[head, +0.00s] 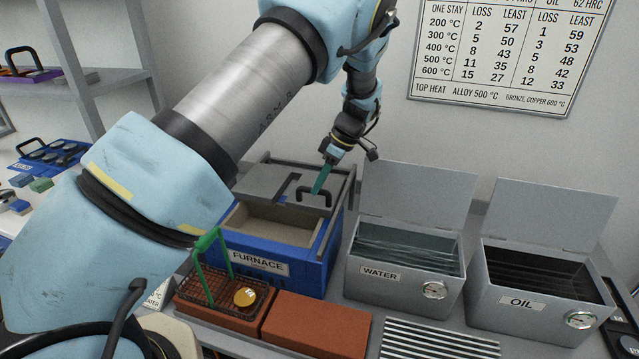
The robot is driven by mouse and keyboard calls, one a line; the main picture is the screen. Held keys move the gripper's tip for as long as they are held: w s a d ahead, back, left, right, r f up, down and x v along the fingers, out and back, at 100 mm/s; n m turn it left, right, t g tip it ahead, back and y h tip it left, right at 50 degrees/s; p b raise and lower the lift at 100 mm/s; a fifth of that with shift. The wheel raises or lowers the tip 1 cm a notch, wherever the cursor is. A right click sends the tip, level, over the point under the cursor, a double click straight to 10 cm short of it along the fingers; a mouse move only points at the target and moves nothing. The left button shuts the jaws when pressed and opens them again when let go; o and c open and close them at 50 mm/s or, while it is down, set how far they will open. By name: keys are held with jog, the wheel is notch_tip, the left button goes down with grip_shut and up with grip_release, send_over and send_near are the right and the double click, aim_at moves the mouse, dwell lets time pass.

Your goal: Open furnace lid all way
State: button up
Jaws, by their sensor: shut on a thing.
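The blue furnace (285,275) stands at the middle of the bench, with a label reading FURNACE on its front. Its grey lid (262,184) lies toward the back of the top, and the pale inside of the chamber (270,224) shows in front of it. The lid has a dark handle (314,199). My gripper (319,184) reaches down from above with its teal fingers at this handle, shut on it. My arm crosses in front of the furnace's left side and hides part of it.
A wire basket (207,293) with a green handle and a round gold piece sits on a brick in front of the furnace. A bare brick (316,325) lies beside it. Open WATER (385,277) and OIL (520,305) tanks stand to the right, their lids raised. A rack (440,340) lies in front.

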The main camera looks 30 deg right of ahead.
grip_shut()
dwell(0.9)
